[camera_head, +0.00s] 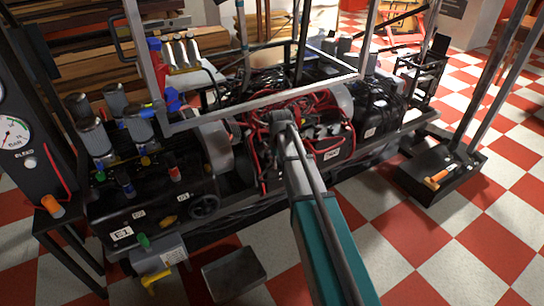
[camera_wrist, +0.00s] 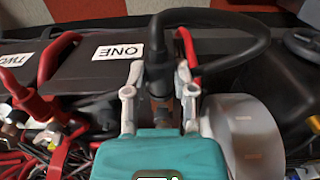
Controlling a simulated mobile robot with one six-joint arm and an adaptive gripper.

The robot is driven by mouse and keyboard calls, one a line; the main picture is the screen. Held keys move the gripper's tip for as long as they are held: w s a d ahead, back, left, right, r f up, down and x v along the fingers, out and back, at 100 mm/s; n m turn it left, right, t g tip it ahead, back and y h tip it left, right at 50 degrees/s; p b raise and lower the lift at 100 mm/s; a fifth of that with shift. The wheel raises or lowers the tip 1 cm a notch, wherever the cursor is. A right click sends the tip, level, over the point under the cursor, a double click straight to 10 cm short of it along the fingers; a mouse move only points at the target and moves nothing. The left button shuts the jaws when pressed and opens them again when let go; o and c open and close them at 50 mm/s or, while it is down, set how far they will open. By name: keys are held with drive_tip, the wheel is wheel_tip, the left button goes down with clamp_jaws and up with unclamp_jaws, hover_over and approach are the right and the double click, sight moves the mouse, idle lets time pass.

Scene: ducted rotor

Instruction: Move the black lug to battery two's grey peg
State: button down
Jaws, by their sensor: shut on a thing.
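In the wrist view my gripper (camera_wrist: 159,82) is shut on the black lug (camera_wrist: 157,58), with one pale finger on each side of it. A thick black cable runs from the lug's top, arching to the right. The lug is over the near edge of battery one, a dark box with a white ONE label (camera_wrist: 118,51). Battery two, with a TWO label (camera_wrist: 14,60), is to the left; its grey peg cannot be made out. In the head view my gripper (camera_head: 282,118) is small among red cables, and the lug is not clear there.
Red cables and red lugs (camera_wrist: 38,105) crowd the left of the wrist view. A pale grey cylinder (camera_wrist: 243,135) stands close to the right of my gripper. In the head view a metal frame bar (camera_head: 265,103) crosses just above my gripper.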

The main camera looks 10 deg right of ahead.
drive_tip(key=shift+r, duration=0.15)
drive_tip(key=shift+s+d+r+p, duration=0.1)
drive_tip(key=shift+s+r+p, duration=0.15)
drive_tip(key=shift+r+p, duration=0.5)
drive_tip(key=shift+s+d+r+p, duration=0.1)
drive_tip(key=shift+s+r+p, duration=0.1)
drive_tip(key=shift+r+p, duration=0.55)
drive_tip(key=shift+f, duration=0.15)
drive_tip(key=shift+r+p, duration=0.4)
drive_tip(key=shift+w+d+f, duration=0.1)
drive_tip(key=shift+w+d, duration=0.1)
drive_tip(key=shift+d, duration=0.3)
drive_tip(key=w+d+f+b, duration=0.1)
drive_tip(key=w+d, duration=0.2)
drive_tip(key=d, duration=0.6)
drive_tip(key=w+d+f+b, duration=0.1)
drive_tip(key=w+d, duration=0.3)
drive_tip(key=d, duration=0.6)
drive_tip(key=w+d+f+b, duration=0.1)
drive_tip(key=w+d, duration=0.3)
drive_tip(key=d, duration=0.5)
drive_tip(key=shift+w+d+f+b, duration=0.15)
drive_tip(key=shift+d+f+b, duration=0.15)
drive_tip(key=shift+d, duration=0.1)
